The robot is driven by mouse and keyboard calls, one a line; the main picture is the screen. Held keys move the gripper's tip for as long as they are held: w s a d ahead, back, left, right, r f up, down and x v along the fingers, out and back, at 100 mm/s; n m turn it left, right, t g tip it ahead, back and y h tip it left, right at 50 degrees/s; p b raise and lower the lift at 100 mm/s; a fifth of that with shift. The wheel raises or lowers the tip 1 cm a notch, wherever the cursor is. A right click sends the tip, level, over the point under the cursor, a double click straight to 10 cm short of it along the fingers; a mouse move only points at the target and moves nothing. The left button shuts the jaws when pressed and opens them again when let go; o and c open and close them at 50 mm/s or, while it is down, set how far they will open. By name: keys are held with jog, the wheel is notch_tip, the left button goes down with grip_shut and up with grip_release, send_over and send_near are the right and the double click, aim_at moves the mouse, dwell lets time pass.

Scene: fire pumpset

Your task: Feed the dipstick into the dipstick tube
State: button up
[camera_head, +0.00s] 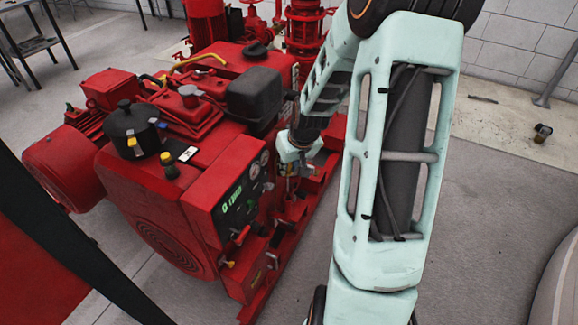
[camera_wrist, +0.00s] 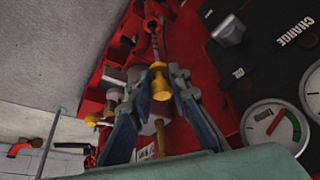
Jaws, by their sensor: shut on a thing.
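The dipstick's yellow handle (camera_wrist: 160,84) sits between the fingertips of my gripper (camera_wrist: 167,74) in the wrist view. My gripper is shut on this handle. A thin dark line runs from the handle up toward a small grey fitting (camera_wrist: 152,23) on the red engine side. This fitting may be the dipstick tube's mouth; I cannot tell whether the dipstick's tip is in it or only in front of it. In the head view my gripper (camera_head: 289,178) is low beside the engine, and the dipstick and tube are too small or hidden to make out.
The red pumpset (camera_head: 155,195) fills the left and middle of the head view. Its control panel (camera_head: 240,195) is close to my gripper; a round gauge (camera_wrist: 272,124) and a grey knob (camera_wrist: 228,30) show in the wrist view. Bare floor (camera_head: 490,200) lies to the right.

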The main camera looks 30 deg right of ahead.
notch_tip(320, 180, down, 12)
jog(key=b, duration=0.8)
jog(key=shift+r, duration=0.15)
jog(key=o, duration=0.9)
dwell(1.3)
jog(key=shift+r, duration=0.1)
jog(key=v, duration=1.1)
jog(key=shift+s+a+r, duration=0.1)
jog(key=shift+s+r, duration=0.05)
jog(key=shift+r, duration=0.25)
